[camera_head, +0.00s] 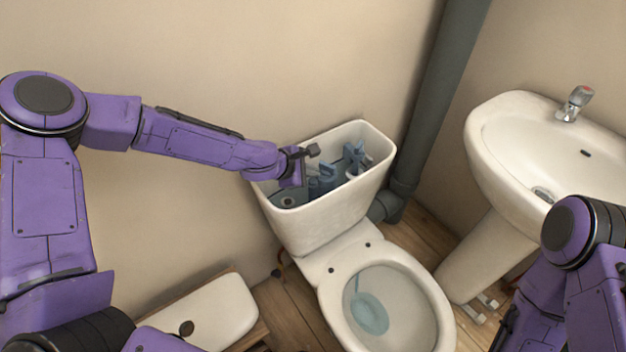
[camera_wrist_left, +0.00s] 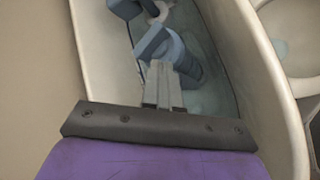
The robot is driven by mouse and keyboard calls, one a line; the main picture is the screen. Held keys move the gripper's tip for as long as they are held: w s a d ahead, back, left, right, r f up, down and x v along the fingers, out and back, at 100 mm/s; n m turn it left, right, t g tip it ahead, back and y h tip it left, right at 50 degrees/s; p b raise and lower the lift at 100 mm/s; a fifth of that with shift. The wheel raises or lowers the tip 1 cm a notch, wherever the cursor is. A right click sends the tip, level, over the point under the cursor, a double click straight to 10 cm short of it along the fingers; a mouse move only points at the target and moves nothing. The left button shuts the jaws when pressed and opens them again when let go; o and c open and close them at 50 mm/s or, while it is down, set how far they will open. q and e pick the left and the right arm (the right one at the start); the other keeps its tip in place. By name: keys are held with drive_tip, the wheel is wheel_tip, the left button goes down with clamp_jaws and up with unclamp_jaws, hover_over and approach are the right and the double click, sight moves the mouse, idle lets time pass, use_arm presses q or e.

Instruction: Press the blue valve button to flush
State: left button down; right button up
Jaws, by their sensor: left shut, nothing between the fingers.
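The open toilet tank (camera_head: 317,222) stands against the wall with blue-grey valve parts inside. The nearer blue valve (camera_head: 326,180) is near the middle of the tank, partly hidden by my left gripper (camera_head: 313,151). A second blue fitting (camera_head: 356,156) stands further right. My left gripper is shut and empty, over the tank opening. In the left wrist view, the shut fingers (camera_wrist_left: 163,80) point at the blue valve (camera_wrist_left: 182,60), overlapping its lower part; I cannot tell whether they touch. My right arm shows at the lower right; its gripper is out of view.
The toilet bowl (camera_head: 428,292) is open below the tank. The tank lid (camera_head: 215,312) lies on a wooden stand at lower left. A grey pipe (camera_head: 432,105) rises right of the tank. A white sink (camera_head: 497,135) with a tap (camera_head: 574,103) stands at the right.

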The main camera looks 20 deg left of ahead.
sight(311, 183)
use_arm(q)
drive_tip(key=shift+f, duration=0.1)
drive_tip(key=shift+f+b, duration=0.3)
drive_tip(key=shift+f, duration=0.05)
drive_tip(key=shift+f+b, duration=0.5)
drive_tip(key=shift+f, duration=0.1)
idle(0.7)
drive_tip(key=shift+r, duration=0.15)
drive_tip(key=shift+r+p, duration=0.9)
drive_tip(key=shift+p, duration=0.15)
wheel_tip(311, 183, up, 5)
drive_tip(key=p, duration=0.5)
idle(0.4)
